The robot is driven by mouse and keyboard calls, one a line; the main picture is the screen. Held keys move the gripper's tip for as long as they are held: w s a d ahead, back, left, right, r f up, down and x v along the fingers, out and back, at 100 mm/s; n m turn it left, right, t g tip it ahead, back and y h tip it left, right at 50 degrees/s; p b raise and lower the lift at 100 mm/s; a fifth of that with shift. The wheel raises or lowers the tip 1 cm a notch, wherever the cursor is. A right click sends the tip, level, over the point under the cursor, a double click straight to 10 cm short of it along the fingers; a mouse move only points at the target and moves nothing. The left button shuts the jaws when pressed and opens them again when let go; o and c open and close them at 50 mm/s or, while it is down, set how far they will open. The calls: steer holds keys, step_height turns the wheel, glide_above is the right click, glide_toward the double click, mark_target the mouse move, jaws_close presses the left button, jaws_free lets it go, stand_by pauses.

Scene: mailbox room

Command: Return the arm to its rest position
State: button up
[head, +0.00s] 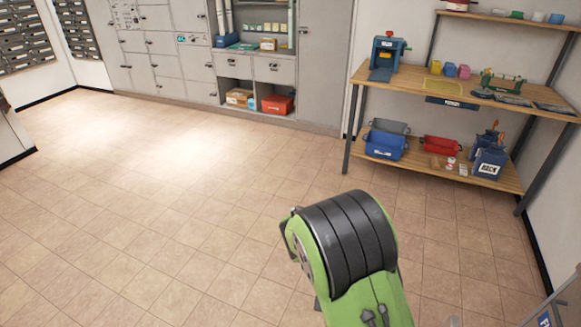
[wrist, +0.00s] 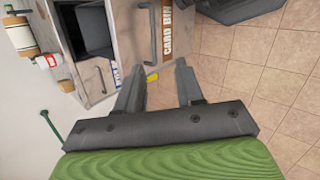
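My arm, green with a ribbed black joint, shows at the lower middle right of the head view, bent over the open floor. My gripper is not seen in the head view. In the wrist view my gripper (wrist: 158,85) shows two grey fingers standing apart, with nothing held between them. Beyond the fingers is a light cabinet (wrist: 122,30) with handles and a label reading "CARD BIN". Its distance from the fingertips is hard to tell.
A wooden workbench (head: 415,84) with bins on its lower shelf stands at the right. Grey lockers (head: 155,42) and shelves with a red box (head: 278,104) line the back wall. The tiled floor (head: 150,190) at the left and middle is clear.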

steer(key=s+r+n+t+y+p, duration=0.1)
steer(key=s+r+t, duration=0.4)
steer(key=r, duration=0.5)
steer(key=s+r+n+t+y+p, duration=0.2)
steer(key=s+r+t+y, duration=0.3)
steer(key=r, duration=0.6)
steer(key=shift+s+a+r+n+p, duration=0.3)
steer(key=shift+s+a+p, duration=0.15)
steer(key=shift+s+p, duration=0.4)
steer(key=shift+w+d, duration=0.1)
